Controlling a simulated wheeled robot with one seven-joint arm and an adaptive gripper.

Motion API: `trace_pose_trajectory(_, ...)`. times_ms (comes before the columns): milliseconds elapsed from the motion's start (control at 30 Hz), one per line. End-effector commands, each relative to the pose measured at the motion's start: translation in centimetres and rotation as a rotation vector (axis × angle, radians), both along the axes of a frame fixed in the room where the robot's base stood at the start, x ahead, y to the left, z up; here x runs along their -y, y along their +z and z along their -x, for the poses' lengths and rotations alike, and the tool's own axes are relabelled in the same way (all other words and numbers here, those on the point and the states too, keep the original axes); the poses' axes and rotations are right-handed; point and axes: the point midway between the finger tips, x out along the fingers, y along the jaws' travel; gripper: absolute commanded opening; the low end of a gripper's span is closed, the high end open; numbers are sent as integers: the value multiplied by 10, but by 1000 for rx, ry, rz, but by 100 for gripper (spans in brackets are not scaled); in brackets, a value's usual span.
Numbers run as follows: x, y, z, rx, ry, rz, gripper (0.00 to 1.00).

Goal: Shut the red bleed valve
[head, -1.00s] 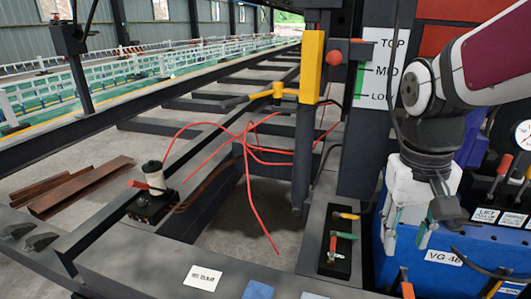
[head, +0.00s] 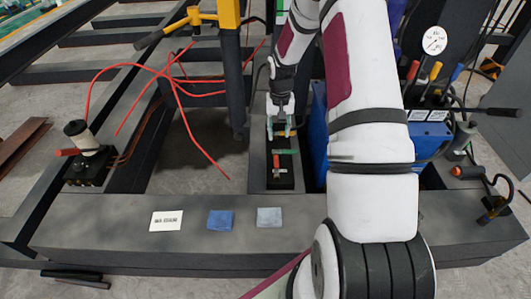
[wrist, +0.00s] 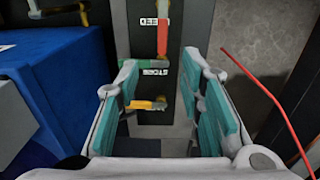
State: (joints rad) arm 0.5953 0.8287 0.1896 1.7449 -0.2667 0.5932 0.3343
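The red bleed valve handle (wrist: 162,38) stands beside the BLEED label in the wrist view and points lengthwise along its dark panel (head: 281,182). The red handle also shows in the head view (head: 276,160), near a green handle (head: 288,152). A yellow handle (wrist: 147,104), next to the STORE label, lies crosswise between my fingers. My gripper (wrist: 166,92) is open, with teal pads apart on either side of the panel's yellow-handle end. In the head view my gripper (head: 281,128) is over the panel's far end. Whether it touches anything cannot be told.
A blue unit (wrist: 52,85) stands close beside the panel. A loose red hose (head: 190,130) lies to its left in the head view. A white card (head: 166,221) and two cloths lie on the front beam (head: 110,222). A gauge and levers stand at right.

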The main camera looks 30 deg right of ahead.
Motion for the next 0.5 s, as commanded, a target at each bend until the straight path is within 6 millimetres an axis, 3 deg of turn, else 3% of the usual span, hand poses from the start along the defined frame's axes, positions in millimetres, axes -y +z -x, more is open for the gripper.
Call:
trace_pose_trajectory(267,6,-26,-1,3,-17,-9,35)
trace_pose_trajectory(500,5,-69,-1,2,-16,-10,35)
